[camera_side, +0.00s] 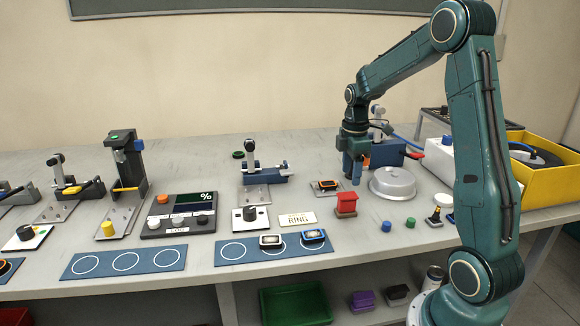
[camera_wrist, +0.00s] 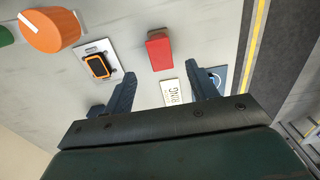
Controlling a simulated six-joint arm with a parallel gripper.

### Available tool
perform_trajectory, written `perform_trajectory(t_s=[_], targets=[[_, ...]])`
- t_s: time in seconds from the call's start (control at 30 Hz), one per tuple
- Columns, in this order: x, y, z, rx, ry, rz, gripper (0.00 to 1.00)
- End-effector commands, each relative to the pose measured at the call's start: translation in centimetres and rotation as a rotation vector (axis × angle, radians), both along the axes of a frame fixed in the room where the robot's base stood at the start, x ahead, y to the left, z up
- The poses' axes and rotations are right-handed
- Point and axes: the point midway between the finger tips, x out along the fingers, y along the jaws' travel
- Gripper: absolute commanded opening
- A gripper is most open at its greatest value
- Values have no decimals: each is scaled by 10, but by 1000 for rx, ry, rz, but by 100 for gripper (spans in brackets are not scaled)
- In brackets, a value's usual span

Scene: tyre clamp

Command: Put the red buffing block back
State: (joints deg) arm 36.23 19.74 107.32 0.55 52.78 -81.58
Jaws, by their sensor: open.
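The red buffing block (camera_side: 346,204) stands upright on the grey bench, just in front of my gripper and right of the RING sign. It also shows in the wrist view (camera_wrist: 160,52), beyond the fingertips and between their lines. My gripper (camera_side: 352,180) points down, behind and above the block, apart from it. In the wrist view my gripper (camera_wrist: 160,90) has its two dark fingers spread wide, with nothing between them.
A small orange-rimmed device (camera_side: 328,184) lies on a plate left of my gripper. A grey round lid (camera_side: 393,182) stands close on the right. The RING sign (camera_side: 297,219) and a blue mat (camera_side: 235,251) with two devices lie left. Small blue and green pieces sit at front right.

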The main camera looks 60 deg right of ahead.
Motion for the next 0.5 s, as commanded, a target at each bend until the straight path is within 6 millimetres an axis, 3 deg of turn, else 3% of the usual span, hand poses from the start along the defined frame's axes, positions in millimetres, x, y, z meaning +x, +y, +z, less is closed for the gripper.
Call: perform_trajectory(t_s=[0.5], targets=[[0,0,9,-1,-1,0,58]])
